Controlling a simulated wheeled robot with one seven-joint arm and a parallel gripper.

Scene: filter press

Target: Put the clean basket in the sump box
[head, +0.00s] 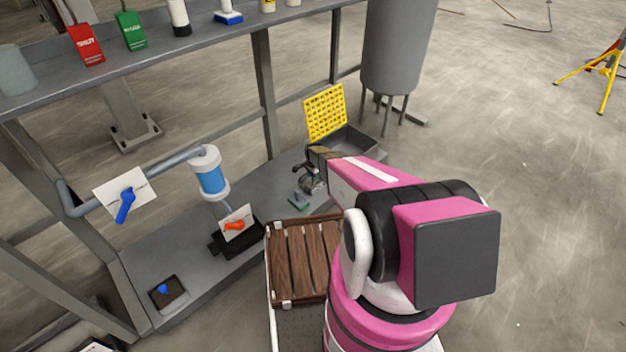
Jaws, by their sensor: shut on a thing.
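My gripper (308,168) is shut on a small grey basket (314,184), at the end of my pink arm, over the lower shelf. The basket is small in the picture and partly hidden by the gripper. The sump box (366,145) is a grey open-topped box on the far end of the shelf, just beyond and to the right of my gripper. A yellow perforated grate (325,112) stands upright at its left side. My arm hides part of the box's near side, and its inside shows only partly.
A slatted wooden crate (303,250) is in front. A grey tank (398,45) stands behind the box.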

